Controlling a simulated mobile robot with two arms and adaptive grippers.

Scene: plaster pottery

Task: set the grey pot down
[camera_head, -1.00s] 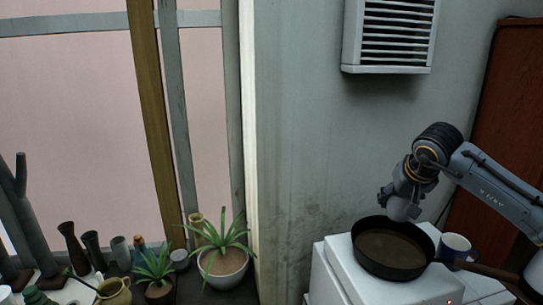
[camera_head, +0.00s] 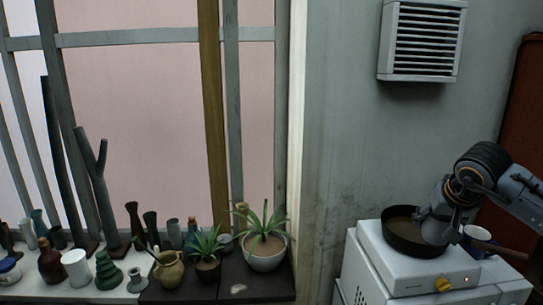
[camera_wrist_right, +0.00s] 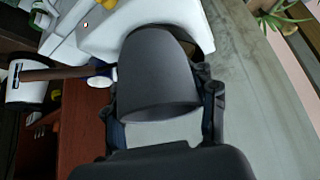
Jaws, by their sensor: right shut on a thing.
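The grey pot (camera_wrist_right: 158,72) fills the middle of the right wrist view, smooth and dark grey. My right gripper (camera_wrist_right: 162,95) is shut on it, with one finger on each side. In the head view the right gripper (camera_head: 452,200) is at the right, over the white stove (camera_head: 385,262). There the grey pot (camera_head: 436,230) shows below the gripper and overlaps the right side of the frying pan. I cannot tell whether the pot touches the pan or stove. My left gripper is not in view.
The dark frying pan (camera_head: 398,240) sits on the stove with a mug (camera_head: 477,233) beside it. Potted plants (camera_head: 264,243) and several vases and bottles (camera_head: 51,263) crowd the window ledge at left. A small dark part of the ledge (camera_head: 215,290) is bare in front.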

